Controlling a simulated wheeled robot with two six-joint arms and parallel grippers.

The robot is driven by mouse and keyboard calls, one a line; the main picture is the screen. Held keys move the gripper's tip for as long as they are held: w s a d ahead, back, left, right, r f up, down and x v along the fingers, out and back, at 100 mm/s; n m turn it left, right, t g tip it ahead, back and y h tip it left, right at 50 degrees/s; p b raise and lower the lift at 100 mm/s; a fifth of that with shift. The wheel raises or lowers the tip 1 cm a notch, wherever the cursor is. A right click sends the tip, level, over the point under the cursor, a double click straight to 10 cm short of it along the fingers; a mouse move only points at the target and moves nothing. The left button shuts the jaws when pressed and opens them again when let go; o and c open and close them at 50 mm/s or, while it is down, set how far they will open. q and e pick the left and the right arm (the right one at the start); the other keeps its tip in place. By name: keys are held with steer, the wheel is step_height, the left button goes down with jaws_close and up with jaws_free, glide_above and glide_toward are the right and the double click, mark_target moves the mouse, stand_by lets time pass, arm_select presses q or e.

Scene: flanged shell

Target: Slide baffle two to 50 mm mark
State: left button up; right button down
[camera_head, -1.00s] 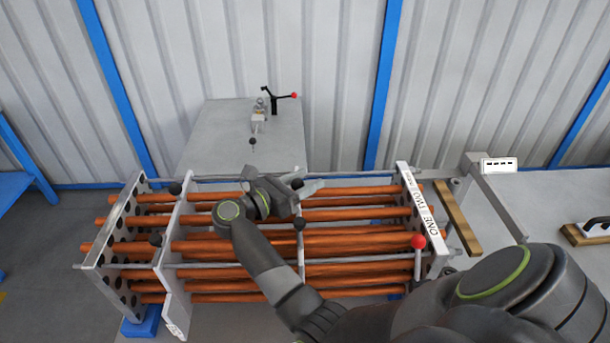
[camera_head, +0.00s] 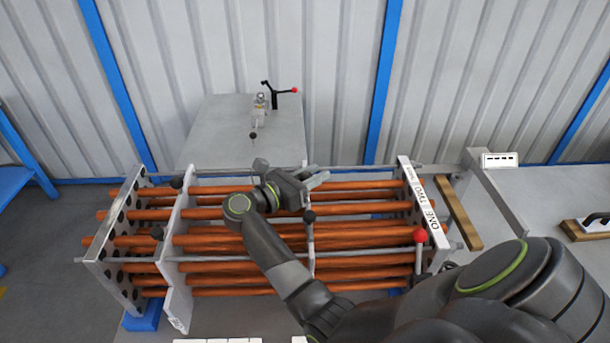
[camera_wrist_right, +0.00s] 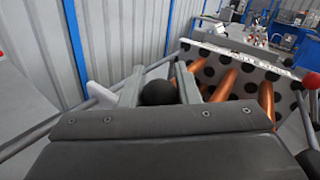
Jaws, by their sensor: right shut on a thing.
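The middle baffle, a thin grey plate with a black ball knob (camera_head: 310,216), stands across the copper tubes, mostly hidden by my right arm. I take it as baffle two, though its own label is not visible. My right gripper (camera_head: 318,181) is shut on the knob at this baffle's far side. The right wrist view shows that black knob (camera_wrist_right: 158,92) between the two fingers. Another baffle plate (camera_head: 177,262) with black knobs stands further left. My left gripper is not in view.
Copper tubes (camera_head: 370,236) run left to right between the left end plate (camera_head: 112,240) and the right one, with grey rods alongside. A red knob (camera_head: 419,235) stands by the right end plate. A grey table (camera_head: 215,135) with a red-tipped clamp (camera_head: 277,96) is behind.

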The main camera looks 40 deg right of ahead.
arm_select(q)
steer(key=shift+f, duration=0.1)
arm_select(e)
steer(key=s+d, duration=0.1)
steer(key=d, duration=0.2)
steer(key=shift+s, duration=0.35)
steer(key=c, duration=1.1)
jaws_free()
steer(key=shift+a, duration=0.1)
